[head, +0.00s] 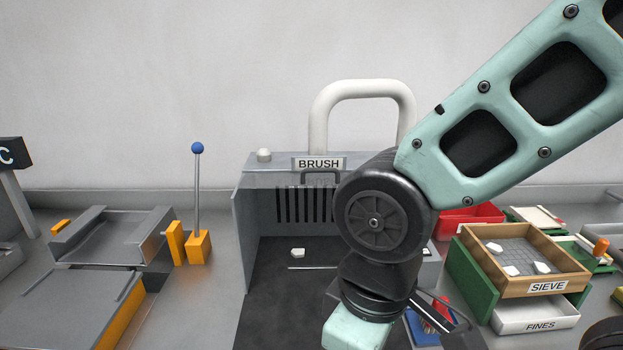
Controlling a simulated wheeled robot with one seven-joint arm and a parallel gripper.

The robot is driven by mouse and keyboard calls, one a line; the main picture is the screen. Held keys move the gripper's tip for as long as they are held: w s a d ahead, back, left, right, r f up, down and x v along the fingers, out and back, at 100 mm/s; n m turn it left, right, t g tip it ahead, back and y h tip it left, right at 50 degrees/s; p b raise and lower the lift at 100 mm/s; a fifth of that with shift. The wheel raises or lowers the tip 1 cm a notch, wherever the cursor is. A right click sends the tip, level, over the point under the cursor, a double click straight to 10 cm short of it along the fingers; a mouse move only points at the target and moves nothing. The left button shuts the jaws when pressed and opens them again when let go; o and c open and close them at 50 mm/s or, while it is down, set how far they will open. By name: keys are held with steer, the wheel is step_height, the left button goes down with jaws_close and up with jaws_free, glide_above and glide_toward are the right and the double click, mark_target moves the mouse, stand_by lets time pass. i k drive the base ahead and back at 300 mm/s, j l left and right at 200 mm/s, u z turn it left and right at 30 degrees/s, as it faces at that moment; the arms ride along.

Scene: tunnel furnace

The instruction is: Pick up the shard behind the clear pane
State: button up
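A small white shard (298,252) lies on the dark floor inside a grey open-fronted booth (250,215) labelled BRUSH. A thin pale line (313,268) runs across just in front of the shard. It may be the lower edge of the clear pane, but I cannot make out the pane's surface. My arm hangs in front of the booth's right side, and its lower end leaves the picture at the bottom. My gripper is not in view. My arm hides the right part of the booth's inside.
A white pipe (320,110) arches over the booth. To the left stand an orange-based lever with a blue knob (197,148) and grey trays (110,238). To the right are a wooden sieve box (480,270) with several white pieces, a FINES tray (535,315) and a red bin (470,218).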

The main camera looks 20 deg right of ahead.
mark_target(296, 253)
steer(key=j+z, duration=0.5)
steer(key=j, duration=1.2)
steer(key=k, duration=0.05)
